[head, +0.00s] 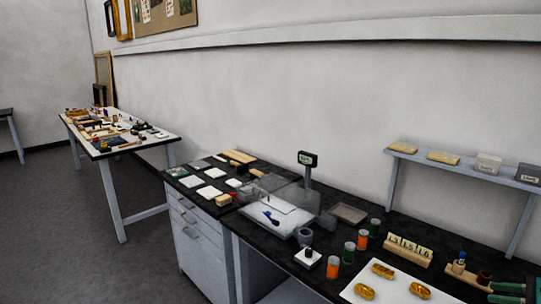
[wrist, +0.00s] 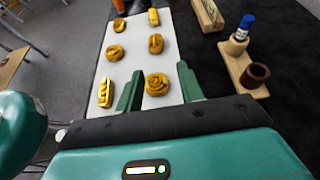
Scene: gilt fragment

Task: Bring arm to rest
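My gripper (wrist: 160,92) shows in the wrist view with its two green fingers spread apart, open and empty above the white mat (wrist: 122,72). A round gilt fragment (wrist: 157,84) lies on the mat in line with the gap between the fingers; I cannot tell the height of the fingers above it. Several other gilt fragments lie on the mat, among them a long one (wrist: 106,92) left of the fingers. In the head view, the mat (head: 393,296) and some fragments (head: 382,270) show at the bottom right. Green fingers (head: 505,288) show at the right edge.
A wooden holder (wrist: 243,70) with a blue-capped bottle and a dark red cup stands right of the mat. Orange and green jars (head: 333,266), a wooden number block (head: 408,250) and a balance (head: 280,212) stand on the black bench. A grey shelf (head: 470,172) is behind.

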